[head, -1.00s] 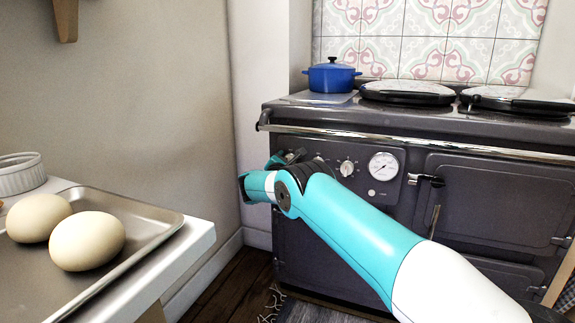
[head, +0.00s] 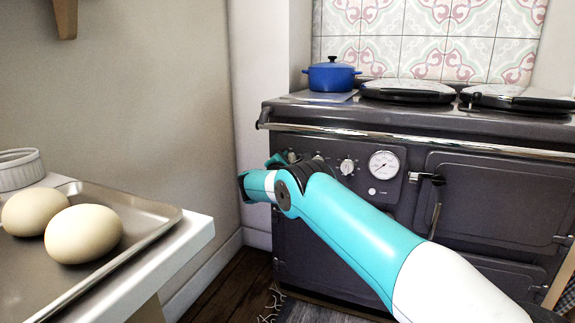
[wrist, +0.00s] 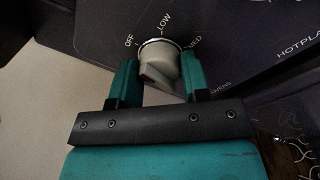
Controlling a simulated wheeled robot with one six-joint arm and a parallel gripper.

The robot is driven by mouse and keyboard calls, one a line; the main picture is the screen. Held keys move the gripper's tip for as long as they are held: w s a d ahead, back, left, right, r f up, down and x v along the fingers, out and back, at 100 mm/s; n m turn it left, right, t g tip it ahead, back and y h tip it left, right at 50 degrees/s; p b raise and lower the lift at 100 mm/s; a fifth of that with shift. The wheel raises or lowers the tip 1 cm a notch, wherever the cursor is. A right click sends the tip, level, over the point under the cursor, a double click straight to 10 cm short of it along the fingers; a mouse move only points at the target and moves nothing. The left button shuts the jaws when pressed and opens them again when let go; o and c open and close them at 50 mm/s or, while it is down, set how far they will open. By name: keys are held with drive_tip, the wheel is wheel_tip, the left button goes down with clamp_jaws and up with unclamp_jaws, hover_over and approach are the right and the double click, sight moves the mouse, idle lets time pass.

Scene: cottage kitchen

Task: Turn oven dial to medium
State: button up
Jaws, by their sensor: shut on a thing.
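The oven dial (wrist: 158,62) is a pale knob with a bright ring in the wrist view, with OFF, LOW and MED printed around its upper side. My gripper (wrist: 155,80) is shut on it, one green finger on each side. A small reddish mark shows on the knob's lower left; I cannot tell for sure which label the dial points to. In the head view my gripper (head: 276,162) is at the left end of the dark stove's (head: 400,205) control panel, and my own arm mostly hides the held dial.
A second white dial (head: 347,167) and a round gauge (head: 383,165) sit right of my gripper. A chrome rail (head: 400,136) runs above the panel. A blue pot (head: 332,75) stands on the stove top. A tray (head: 150,207) with two egg-like objects (head: 83,234) lies on the left counter.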

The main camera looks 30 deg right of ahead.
drive_tip(key=m+b, duration=0.1)
drive_tip(key=m, duration=0.2)
drive_tip(key=m+b, duration=0.1)
drive_tip(key=m, duration=0.1)
drive_tip(key=shift+f+m, duration=0.2)
drive_tip(key=shift+m, duration=0.2)
drive_tip(key=m+h+b, duration=0.1)
drive_tip(key=m+b, duration=0.2)
drive_tip(key=m, duration=0.2)
drive_tip(key=shift+a+m, duration=0.1)
drive_tip(key=shift+m, duration=0.3)
drive_tip(key=m+b, duration=0.2)
drive_tip(key=m, duration=0.3)
drive_tip(key=shift+f+m+g+b, duration=0.1)
drive_tip(key=shift+m+g+b, duration=0.2)
drive_tip(key=shift+m, duration=0.1)
drive_tip(key=m+b, duration=0.1)
drive_tip(key=m, duration=0.4)
drive_tip(key=shift+g, duration=0.3)
drive_tip(key=shift+m, duration=0.4)
drive_tip(key=o, duration=0.9)
drive_tip(key=shift+a+r, duration=0.1)
drive_tip(key=shift+r, duration=0.1)
